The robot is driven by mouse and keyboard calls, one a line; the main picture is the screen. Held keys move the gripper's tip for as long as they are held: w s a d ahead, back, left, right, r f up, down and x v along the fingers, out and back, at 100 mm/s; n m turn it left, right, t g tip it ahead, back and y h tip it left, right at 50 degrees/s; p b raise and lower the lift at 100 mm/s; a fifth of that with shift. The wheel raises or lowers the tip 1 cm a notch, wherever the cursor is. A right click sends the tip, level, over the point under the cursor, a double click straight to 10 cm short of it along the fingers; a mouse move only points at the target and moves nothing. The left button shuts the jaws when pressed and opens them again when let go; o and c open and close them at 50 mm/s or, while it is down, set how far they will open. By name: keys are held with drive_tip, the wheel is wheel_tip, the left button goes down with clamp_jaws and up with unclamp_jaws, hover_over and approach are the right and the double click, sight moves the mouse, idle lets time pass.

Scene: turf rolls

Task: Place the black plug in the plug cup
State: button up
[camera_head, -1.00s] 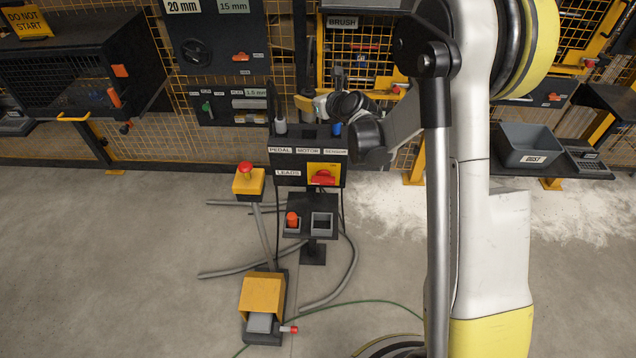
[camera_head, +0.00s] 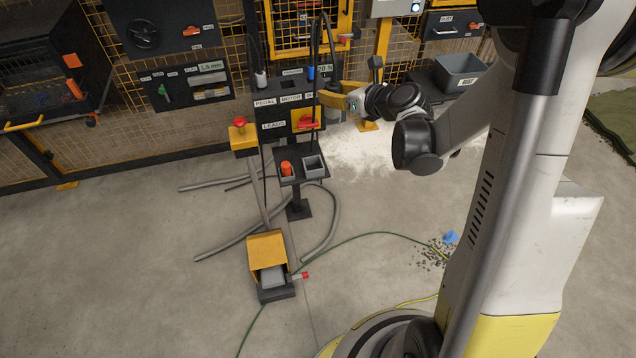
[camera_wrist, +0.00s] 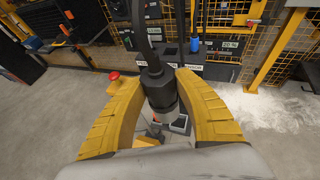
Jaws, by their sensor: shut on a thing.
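The black plug (camera_wrist: 157,84) hangs from a black cable, between the two yellow fingers of my gripper (camera_wrist: 160,98) in the wrist view. The gripper is shut on it. A small stand below the box carries a square grey open cup (camera_head: 314,167), which looks empty, beside a holder with an orange-red piece (camera_head: 286,168). In the wrist view the grey cup (camera_wrist: 180,123) shows partly, beyond the plug.
A white plug (camera_head: 261,79) and a blue plug (camera_head: 311,73) stand in the box's top, with cables. A red-buttoned yellow box (camera_head: 241,135) is to the left. A yellow pedal (camera_head: 267,250) and grey hoses lie on the floor. A grey bin (camera_head: 459,72) is right.

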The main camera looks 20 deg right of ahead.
drive_tip(key=w+d+f+n+y+b, duration=0.1)
drive_tip(key=w+d+f, duration=0.2)
drive_tip(key=f, duration=0.6)
drive_tip(key=w+d+f+g, duration=0.1)
drive_tip(key=w+d+f, duration=0.25)
drive_tip(key=f, duration=0.55)
drive_tip(key=w+d+f+n+y+b, duration=0.15)
drive_tip(key=w+f, duration=0.25)
drive_tip(key=f, duration=0.4)
drive_tip(key=shift+w+a+f+b, duration=0.35)
drive_tip(key=shift+a+f+b, duration=0.6)
drive_tip(key=shift+a+f, duration=0.95)
drive_tip(key=shift+w+a+f+b, duration=0.4)
drive_tip(key=shift+a+f+b, duration=0.5)
drive_tip(key=shift+a+f, duration=0.95)
drive_tip(key=shift+w+a+f+b, duration=0.35)
drive_tip(key=shift+a+f+b, duration=0.85)
drive_tip(key=shift+f, duration=1.1)
drive_tip(key=shift+a, duration=0.25)
drive_tip(key=shift+f, duration=0.15)
drive_tip(key=o, duration=1.2)
drive_tip(key=shift+c, duration=0.2)
drive_tip(key=shift+o, duration=0.2)
